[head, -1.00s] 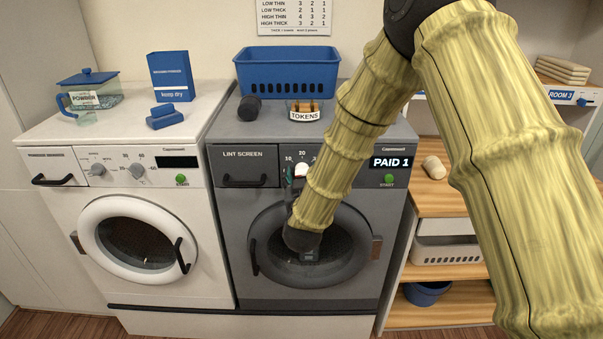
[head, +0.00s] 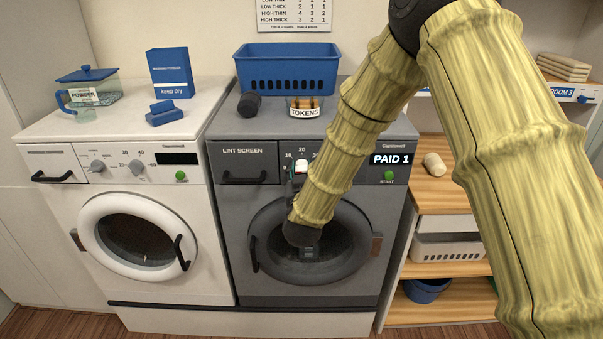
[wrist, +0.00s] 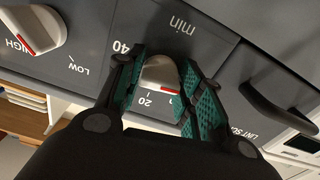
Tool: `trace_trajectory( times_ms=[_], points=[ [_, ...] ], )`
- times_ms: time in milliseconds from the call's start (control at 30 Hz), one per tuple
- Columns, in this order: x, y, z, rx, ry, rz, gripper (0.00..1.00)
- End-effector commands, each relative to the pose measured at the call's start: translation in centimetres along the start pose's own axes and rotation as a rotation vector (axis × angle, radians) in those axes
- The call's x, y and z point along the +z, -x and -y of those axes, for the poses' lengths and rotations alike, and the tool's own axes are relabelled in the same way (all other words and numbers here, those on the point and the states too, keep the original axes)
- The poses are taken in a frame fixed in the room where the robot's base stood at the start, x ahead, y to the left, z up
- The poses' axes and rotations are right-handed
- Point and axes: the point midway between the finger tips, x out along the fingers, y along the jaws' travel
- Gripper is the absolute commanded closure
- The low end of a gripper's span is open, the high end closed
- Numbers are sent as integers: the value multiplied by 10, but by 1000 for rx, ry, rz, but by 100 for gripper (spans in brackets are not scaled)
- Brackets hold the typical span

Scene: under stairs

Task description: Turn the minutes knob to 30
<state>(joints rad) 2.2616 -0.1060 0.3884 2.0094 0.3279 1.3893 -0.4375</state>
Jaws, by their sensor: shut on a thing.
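The minutes knob (wrist: 159,72) is a pale round knob with a raised bar and a red mark, on the grey dryer's panel. The "min" label and the numbers 20 and 40 show around it in the upside-down wrist view. The red mark is on the 20 side, a little right of that number there; its exact reading is unclear. My gripper (wrist: 165,76) is shut on the knob, with a teal-padded finger on each side. In the head view my gripper (head: 297,178) is at the dryer panel, and my arm hides part of the dial.
The dryer's second knob, marked HIGH and LOW (wrist: 30,32), and the lint screen handle (wrist: 277,108) flank the minutes knob. The round dryer door (head: 268,255) is below.

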Motion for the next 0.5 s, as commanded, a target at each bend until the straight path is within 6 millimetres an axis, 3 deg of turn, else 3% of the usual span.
trace_trajectory(
  times_ms=[500],
  points=[
    [5, 0, 0, 1, -402, 0, 87]
  ],
)
